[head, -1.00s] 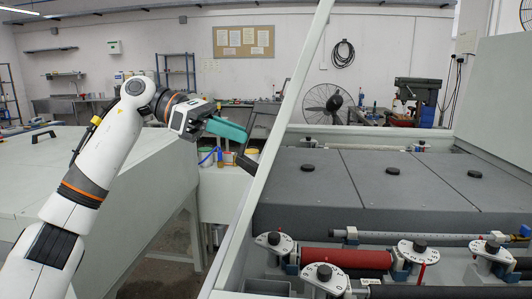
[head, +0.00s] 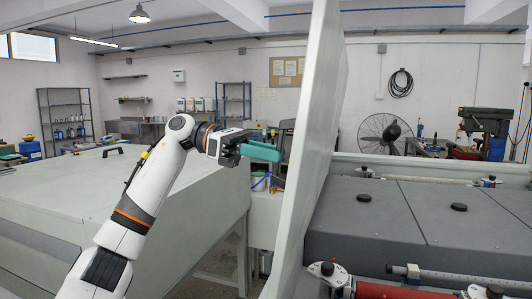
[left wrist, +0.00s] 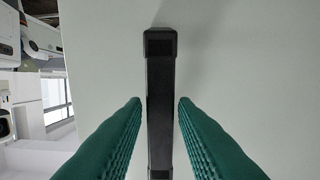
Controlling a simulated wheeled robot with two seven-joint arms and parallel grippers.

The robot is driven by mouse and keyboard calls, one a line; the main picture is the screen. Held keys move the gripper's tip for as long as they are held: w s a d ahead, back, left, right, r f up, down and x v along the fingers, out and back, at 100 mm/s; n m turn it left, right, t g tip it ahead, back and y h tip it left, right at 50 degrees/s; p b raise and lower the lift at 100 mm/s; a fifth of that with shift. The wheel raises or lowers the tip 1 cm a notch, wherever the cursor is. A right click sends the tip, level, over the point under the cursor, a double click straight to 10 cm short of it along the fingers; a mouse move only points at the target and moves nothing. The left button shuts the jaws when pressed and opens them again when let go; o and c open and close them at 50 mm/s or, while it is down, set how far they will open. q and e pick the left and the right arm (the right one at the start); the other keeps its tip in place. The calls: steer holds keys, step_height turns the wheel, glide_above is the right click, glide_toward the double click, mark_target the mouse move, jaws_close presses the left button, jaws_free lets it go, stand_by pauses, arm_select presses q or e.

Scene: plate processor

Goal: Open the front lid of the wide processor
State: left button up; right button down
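The front lid (head: 318,150) of the wide processor is a pale grey panel standing raised, nearly edge-on in the head view. Beside it lies the processor's open inside, with dark grey covers (head: 395,210). My left gripper (head: 268,153) is at the lid's outer side, its green fingers pointing at it. In the left wrist view a black bar handle (left wrist: 160,75) on the lid's pale face runs between the two fingers (left wrist: 160,110). Narrow gaps show on both sides of the handle, so the fingers look open around it. My right gripper is not in view.
A pale machine (head: 110,190) with a black handle (head: 113,152) on its closed top stands at the left, under my left arm. Inside the processor are a red roller (head: 385,291) and black knobs. A fan (head: 385,135) and a drill press (head: 487,125) stand behind.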

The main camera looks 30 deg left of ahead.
arm_select(q)
steer(key=shift+o, duration=1.2)
steer(key=shift+w+d, duration=0.1)
steer(key=shift+d, duration=0.1)
steer(key=shift+a, duration=0.4)
steer(key=shift+a, duration=0.1)
steer(key=v, duration=1.2)
steer(key=shift+s, duration=0.25)
steer(key=shift+a, duration=0.1)
steer(key=shift+c, duration=0.6)
